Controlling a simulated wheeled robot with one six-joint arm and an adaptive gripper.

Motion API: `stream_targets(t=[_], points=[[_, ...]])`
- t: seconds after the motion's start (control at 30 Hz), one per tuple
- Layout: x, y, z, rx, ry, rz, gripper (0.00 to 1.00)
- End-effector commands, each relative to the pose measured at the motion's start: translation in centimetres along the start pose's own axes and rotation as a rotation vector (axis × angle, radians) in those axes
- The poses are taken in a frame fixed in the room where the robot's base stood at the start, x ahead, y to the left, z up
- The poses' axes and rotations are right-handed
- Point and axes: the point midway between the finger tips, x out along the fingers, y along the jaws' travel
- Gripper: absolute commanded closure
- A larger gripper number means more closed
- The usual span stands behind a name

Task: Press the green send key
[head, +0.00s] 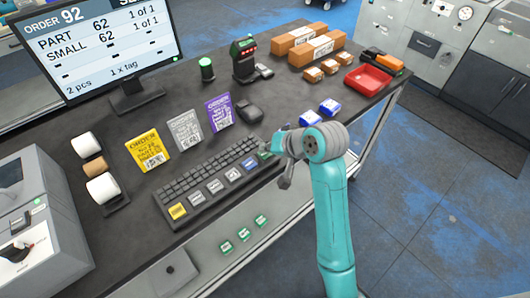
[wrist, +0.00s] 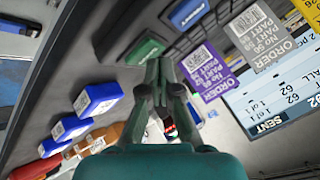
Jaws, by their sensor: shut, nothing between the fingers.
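The green send key (wrist: 142,48) lies at the end of the row of large keys on the black keyboard (head: 212,176). In the head view the green key (head: 264,154) is partly covered by my gripper (head: 273,150). My gripper's fingers are shut and empty. In the wrist view the fingertips (wrist: 158,64) overlap the key's edge; I cannot tell whether they touch it. The monitor (head: 105,45) shows order 92, part 62, small 62. In the wrist view the screen (wrist: 275,105) reads "SENT".
Yellow (head: 147,150), grey (head: 185,131) and purple (head: 218,112) order cards stand behind the keyboard, with a black mouse (head: 249,111) beside them. Blue-and-white boxes (head: 308,117) lie right of the gripper. A red tray (head: 368,80) and brown boxes (head: 309,46) are at the back right.

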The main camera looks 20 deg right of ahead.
Motion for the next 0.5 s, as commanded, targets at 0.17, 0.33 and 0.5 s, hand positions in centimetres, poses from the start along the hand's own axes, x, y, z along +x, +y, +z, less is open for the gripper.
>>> stream_targets(t=[0.17,0.33,0.5], points=[[-0.55,-0.41,-0.41,-0.001,0.001,0.000,1.00],[-0.58,-0.42,-0.41,-0.001,0.001,0.000,1.00],[-0.68,-0.50,-0.51,-0.001,0.002,-0.001,1.00]])
